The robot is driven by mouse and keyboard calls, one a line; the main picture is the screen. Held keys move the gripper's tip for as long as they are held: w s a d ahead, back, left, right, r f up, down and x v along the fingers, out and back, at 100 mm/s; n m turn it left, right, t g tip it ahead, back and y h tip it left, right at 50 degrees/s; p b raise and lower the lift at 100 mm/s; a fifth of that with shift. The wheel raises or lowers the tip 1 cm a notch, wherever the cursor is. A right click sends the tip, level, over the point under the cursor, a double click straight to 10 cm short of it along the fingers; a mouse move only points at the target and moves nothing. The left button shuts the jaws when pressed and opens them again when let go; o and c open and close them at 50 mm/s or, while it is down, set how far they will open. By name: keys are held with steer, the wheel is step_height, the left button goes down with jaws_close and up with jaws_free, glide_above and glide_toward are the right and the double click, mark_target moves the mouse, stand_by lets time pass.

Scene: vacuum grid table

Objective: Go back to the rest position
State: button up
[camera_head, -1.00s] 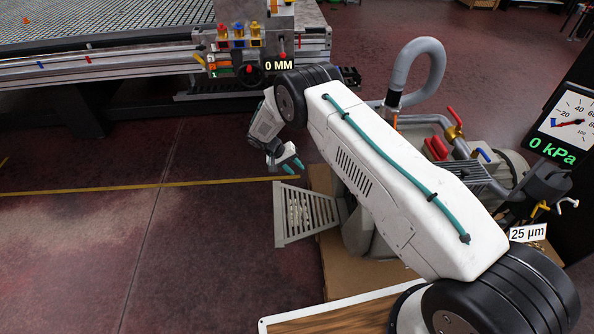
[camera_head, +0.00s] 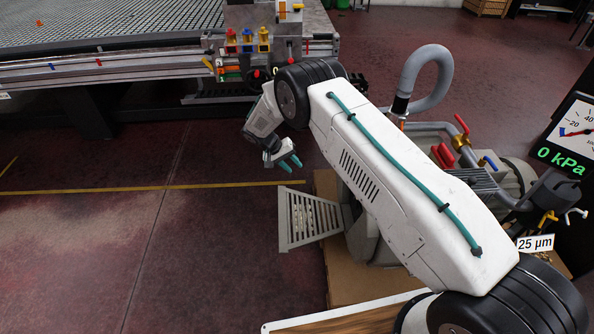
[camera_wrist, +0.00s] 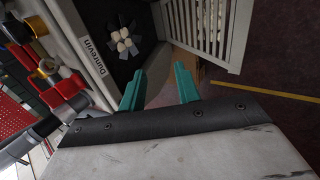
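My gripper (camera_head: 289,163) hangs above the red floor in the head view, just above and left of an open slatted grey door (camera_head: 309,219). Its two teal fingers point down and to the right. In the wrist view my gripper (camera_wrist: 160,85) shows its fingers spread apart with nothing between them. A dark housing with a fan (camera_wrist: 123,40) lies beyond the fingertips there, and the slatted door (camera_wrist: 213,25) is to their upper right. My gripper touches nothing that I can see.
The vacuum pump (camera_head: 487,185) with its grey hose (camera_head: 440,75) stands right of my arm. The grid table (camera_head: 110,35) is at the back left. A gauge display (camera_head: 572,140) reads 0 kPa. The floor (camera_head: 90,235) at the left is clear.

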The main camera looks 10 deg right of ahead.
steer(key=v, duration=0.3)
stand_by(0.5)
